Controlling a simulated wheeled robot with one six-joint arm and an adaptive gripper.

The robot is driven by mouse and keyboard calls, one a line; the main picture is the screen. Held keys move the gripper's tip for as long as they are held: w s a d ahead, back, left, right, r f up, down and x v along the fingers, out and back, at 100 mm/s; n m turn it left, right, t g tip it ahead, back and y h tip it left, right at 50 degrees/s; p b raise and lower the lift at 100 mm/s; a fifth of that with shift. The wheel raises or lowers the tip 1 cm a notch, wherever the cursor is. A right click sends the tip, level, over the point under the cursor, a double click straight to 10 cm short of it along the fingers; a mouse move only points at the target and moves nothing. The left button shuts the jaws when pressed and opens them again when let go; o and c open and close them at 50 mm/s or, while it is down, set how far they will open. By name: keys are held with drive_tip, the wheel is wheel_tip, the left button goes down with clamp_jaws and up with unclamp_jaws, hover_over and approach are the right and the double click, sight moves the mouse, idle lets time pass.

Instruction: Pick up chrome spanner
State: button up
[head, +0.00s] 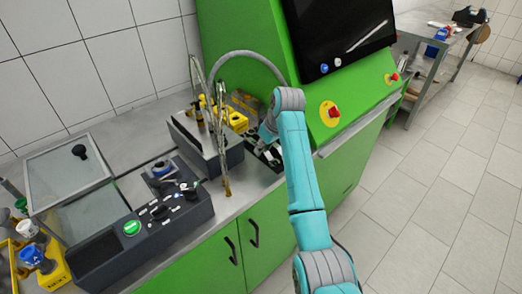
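My gripper (263,146) is at the end of the teal arm, low over the worktop beside the green cabinet. It is small, and my wrist partly covers it, so I cannot tell whether it is open or shut. A dark tray or mat (274,160) lies just beneath and beside it. Grey and pale shapes show there, but I cannot make out the chrome spanner among them or tell whether the gripper touches anything.
A grey block with upright metal pipes (207,145) stands left of the gripper. Yellow holders (236,118) stand behind. A dark control panel (150,225) and a glass-lidded box (65,178) are further left. The green cabinet with a screen (335,30) rises close behind my arm.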

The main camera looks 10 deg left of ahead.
drive_tip(key=shift+a+f, duration=0.1)
drive_tip(key=shift+f, duration=0.2)
clamp_jaws()
drive_tip(key=shift+r, duration=0.1)
